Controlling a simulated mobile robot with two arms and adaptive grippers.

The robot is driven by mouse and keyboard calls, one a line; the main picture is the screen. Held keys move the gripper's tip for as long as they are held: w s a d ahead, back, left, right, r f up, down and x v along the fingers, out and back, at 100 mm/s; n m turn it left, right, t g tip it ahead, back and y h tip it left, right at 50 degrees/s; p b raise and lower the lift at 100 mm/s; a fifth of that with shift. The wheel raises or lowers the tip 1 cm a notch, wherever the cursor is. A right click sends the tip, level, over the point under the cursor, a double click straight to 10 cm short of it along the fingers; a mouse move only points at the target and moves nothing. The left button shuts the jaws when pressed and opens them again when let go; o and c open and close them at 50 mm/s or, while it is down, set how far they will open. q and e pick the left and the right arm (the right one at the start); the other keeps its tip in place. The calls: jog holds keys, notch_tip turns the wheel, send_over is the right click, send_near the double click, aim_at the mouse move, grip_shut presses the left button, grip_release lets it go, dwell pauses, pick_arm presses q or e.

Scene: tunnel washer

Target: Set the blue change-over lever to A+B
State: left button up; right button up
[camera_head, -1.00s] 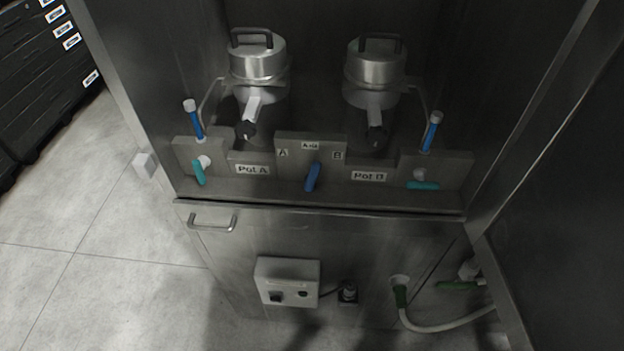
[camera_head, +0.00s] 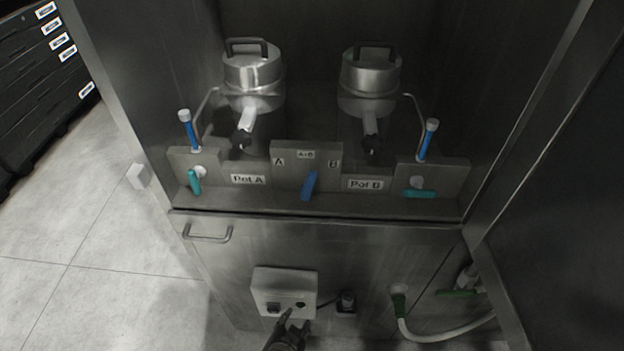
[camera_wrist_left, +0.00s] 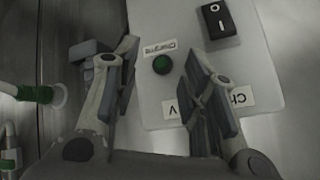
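The blue change-over lever (camera_head: 309,185) sits on the middle plate (camera_head: 290,164) between the labels Pot A and Pot B. Its lower end leans slightly left and its upper end points up and a little right. The plate is marked A at left, A+B at top centre and B at right. My left gripper (camera_head: 291,324) shows at the bottom of the head view, in front of the control box and well below the lever. In the left wrist view my left gripper (camera_wrist_left: 160,85) is open, its fingers apart with nothing between them. My right gripper is not in view.
A white control box (camera_head: 284,290) with a black switch (camera_wrist_left: 216,20) and green button (camera_wrist_left: 162,65) is close to my left gripper. Teal levers (camera_head: 194,182) (camera_head: 419,193) flank the middle plate. Two metal pots (camera_head: 252,72) (camera_head: 371,72) stand behind. A handle (camera_head: 208,236) sticks out below the ledge.

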pick_arm(q)
jog(key=w+d+r+t, duration=0.2)
jog(key=w+r, duration=0.1)
jog(key=r, duration=0.6)
jog(key=w+d+r+t, duration=0.2)
jog(key=w+d+r, duration=0.1)
jog(key=r, duration=0.6)
jog(key=n+t+y, duration=0.1)
jog(key=n+t, duration=0.3)
jog(key=t, duration=0.1)
send_near(312, 179)
jog(key=w+p, duration=0.3)
jog(key=w, duration=0.5)
jog(key=shift+w+r+p, duration=0.15)
jog(key=shift+p, duration=0.25)
jog(key=shift+w, duration=0.65)
grip_shut()
